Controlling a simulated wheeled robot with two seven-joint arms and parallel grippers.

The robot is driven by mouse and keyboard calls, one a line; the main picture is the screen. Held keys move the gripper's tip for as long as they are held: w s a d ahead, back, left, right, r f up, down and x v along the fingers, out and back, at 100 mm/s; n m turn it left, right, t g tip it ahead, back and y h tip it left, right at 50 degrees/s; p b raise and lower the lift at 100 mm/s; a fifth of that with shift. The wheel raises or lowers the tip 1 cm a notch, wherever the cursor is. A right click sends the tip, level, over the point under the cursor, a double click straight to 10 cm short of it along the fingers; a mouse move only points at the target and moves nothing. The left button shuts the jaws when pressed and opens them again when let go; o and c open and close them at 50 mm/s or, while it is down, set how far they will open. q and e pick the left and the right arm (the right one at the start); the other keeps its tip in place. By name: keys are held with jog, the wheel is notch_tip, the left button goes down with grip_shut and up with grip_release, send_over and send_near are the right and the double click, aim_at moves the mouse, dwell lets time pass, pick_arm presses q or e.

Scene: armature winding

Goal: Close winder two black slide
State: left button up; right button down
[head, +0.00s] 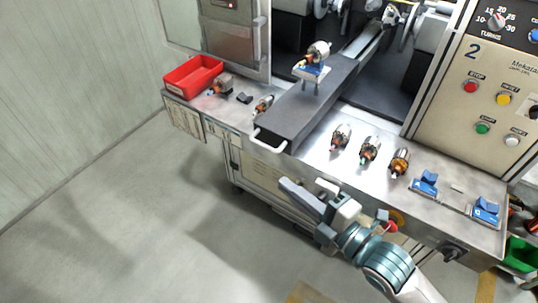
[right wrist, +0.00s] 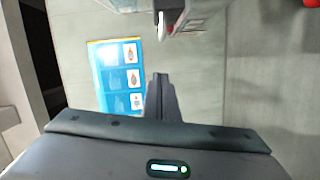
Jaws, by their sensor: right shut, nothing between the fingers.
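The black slide (head: 313,103) of winder two extends out of the machine over the steel worktop, its front end past the worktop's front edge. A white handle (head: 268,146) is fixed across that front end. A blue holder (head: 312,72) carrying an armature (head: 318,52) stands on the slide. My right gripper (head: 286,184) is shut and empty, below and slightly right of the handle in the head view, apart from it. Its closed fingers (right wrist: 160,80) also show in the right wrist view. My left gripper is not in view.
The worktop (head: 318,158) holds several armatures (head: 369,149) right of the slide and two blue holders (head: 425,183) farther right. A red bin (head: 193,76) stands at the left. The control panel (head: 480,90), marked 2, rises at right. Open floor (head: 130,210) lies at left.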

jog(key=shift+a+r, duration=0.15)
jog(key=w+a+f+p, duration=0.1)
jog(key=w+a+p, duration=0.3)
jog(key=w, duration=0.6)
jog(key=shift+w+f+p, duration=0.25)
jog(key=shift+w+p, duration=0.15)
jog(key=shift+p, duration=0.95)
jog(key=shift+a, duration=0.15)
